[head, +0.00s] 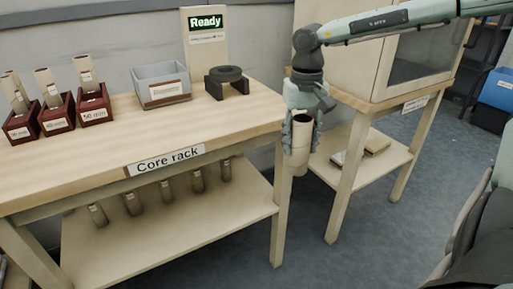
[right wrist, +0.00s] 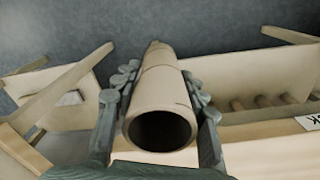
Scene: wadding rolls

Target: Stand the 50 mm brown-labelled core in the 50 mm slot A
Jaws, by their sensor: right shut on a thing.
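My right gripper (head: 301,128) is shut on a beige cardboard core (head: 299,150), with a finger on either side of it. The core hangs roughly upright in the air, beyond the right end of the rack table, its open top showing. In the right wrist view the core (right wrist: 162,95) lies between the gripper's fingers (right wrist: 160,105), its dark bore facing the camera. I cannot make out a brown label on it. The red box marked 50 mm (head: 95,116) stands on the table at left with cores in it. No slot marked A can be read. My left gripper is not in view.
The table (head: 130,146) also holds other red boxes (head: 57,128), a grey bin (head: 163,95), a dark round-topped stand (head: 227,88) and a "Ready" sign (head: 206,23). Several cores (head: 132,203) stand on the lower shelf (head: 170,240). A cabinet (head: 350,60) stands close behind my right gripper.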

